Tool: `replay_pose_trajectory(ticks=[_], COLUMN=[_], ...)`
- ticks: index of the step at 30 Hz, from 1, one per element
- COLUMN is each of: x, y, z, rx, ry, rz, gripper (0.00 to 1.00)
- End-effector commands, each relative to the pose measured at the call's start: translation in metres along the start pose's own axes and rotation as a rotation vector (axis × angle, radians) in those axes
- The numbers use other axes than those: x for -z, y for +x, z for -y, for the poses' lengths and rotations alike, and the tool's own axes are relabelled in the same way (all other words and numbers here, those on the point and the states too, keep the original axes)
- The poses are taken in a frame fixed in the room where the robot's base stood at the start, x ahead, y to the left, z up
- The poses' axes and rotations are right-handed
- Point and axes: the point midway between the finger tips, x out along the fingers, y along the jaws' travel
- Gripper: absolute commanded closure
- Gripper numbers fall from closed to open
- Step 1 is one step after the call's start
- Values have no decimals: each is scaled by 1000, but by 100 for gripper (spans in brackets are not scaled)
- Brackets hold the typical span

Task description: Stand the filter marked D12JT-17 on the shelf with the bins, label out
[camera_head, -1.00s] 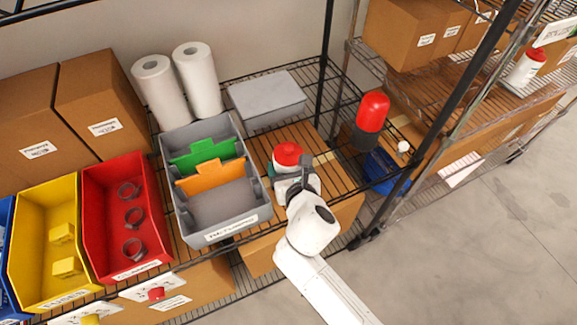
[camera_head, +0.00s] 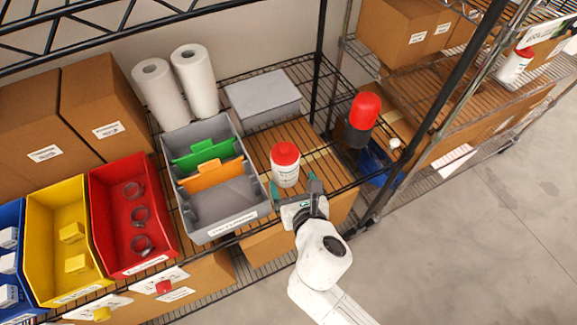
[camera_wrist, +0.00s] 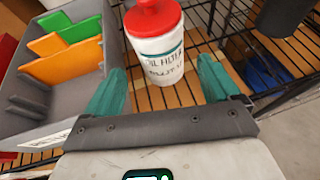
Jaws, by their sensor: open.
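A white oil filter with a red top (camera_head: 285,165) stands upright on the wire shelf (camera_head: 314,152), just right of the grey divided bin (camera_head: 219,224). In the wrist view the filter (camera_wrist: 158,55) shows printed text reading roughly "OIL FILTER" with a second line too blurred to read for certain; this printed side faces my gripper. My gripper (camera_head: 295,190) is open in front of the filter. In the wrist view its teal fingers (camera_wrist: 158,92) are spread wide, with the filter standing beyond them, apart from both.
Red (camera_head: 132,215) and yellow (camera_head: 65,240) bins with parts stand to the left. Paper rolls (camera_head: 175,85) and a grey lidded box (camera_head: 263,98) stand behind. A black post (camera_head: 440,95) and a red-topped dark cylinder (camera_head: 362,118) are at the right.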

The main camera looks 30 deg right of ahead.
Motion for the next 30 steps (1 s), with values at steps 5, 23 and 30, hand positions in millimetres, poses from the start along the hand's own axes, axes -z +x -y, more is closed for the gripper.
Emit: replay_pose_trajectory(ticks=[5, 23, 30], x=[-1, 5, 39], y=[-25, -32, -51], z=[0, 29, 108], rx=[-1, 83, 405], ry=[-1, 237, 1054], rz=[-1, -50, -177], gripper=[11, 11, 11])
